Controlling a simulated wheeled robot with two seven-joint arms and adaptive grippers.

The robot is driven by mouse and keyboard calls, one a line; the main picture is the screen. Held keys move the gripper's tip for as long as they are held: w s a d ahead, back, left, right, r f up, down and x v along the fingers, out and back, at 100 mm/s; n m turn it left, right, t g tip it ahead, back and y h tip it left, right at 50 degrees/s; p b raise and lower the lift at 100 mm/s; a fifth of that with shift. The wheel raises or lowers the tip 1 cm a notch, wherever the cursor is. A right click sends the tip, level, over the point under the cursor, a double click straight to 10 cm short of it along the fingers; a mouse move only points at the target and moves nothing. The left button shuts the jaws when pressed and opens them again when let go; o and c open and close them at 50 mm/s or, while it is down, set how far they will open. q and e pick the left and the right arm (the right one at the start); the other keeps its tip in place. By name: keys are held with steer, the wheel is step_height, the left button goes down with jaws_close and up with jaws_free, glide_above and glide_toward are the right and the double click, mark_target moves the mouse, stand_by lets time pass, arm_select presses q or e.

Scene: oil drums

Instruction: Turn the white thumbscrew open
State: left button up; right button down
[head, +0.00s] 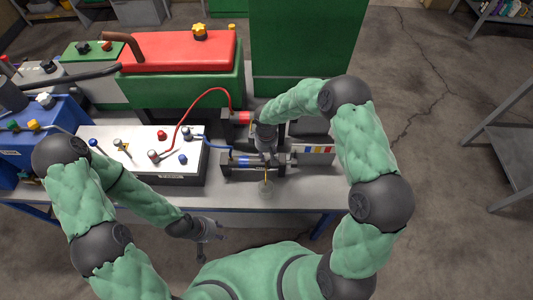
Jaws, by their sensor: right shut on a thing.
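My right gripper (267,157) points down at the front of a small dark fixture (238,161) with a blue band, near the bench's front edge. It is shut on a small part there, most likely the white thumbscrew, which its fingers and wrist hide. A thin yellow line (267,175) runs down from just below the fingers to a small clear glass (266,188). I cannot tell whether it is liquid or solid. My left gripper (211,244) is in front of the bench, empty, with its fingers looking spread apart.
A white panel (115,155) with several coloured knobs stands to the left, with red and blue hoses running from it to the fixtures. A red-topped green machine (180,52) and a green cabinet (305,45) stand behind. The floor (425,100) at right is open before a metal rack.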

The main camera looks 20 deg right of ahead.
steer(key=shift+w+a+n, duration=0.1)
steer(key=shift+w+n, duration=0.05)
steer(key=shift+n, duration=0.15)
steer(key=n, duration=0.3)
steer(key=shift+r+n+p, duration=0.1)
steer(key=shift+n+p, duration=0.2)
steer(key=n, duration=0.3)
steer(key=shift+a+n+p, duration=0.1)
steer(key=shift+n+p, duration=0.2)
steer(key=shift+p, duration=0.1)
steer(key=n+p, duration=0.1)
steer(key=n, duration=0.4)
steer(key=shift+p, duration=0.3)
steer(key=shift+n+p, duration=0.35)
steer(key=shift+n, duration=0.75)
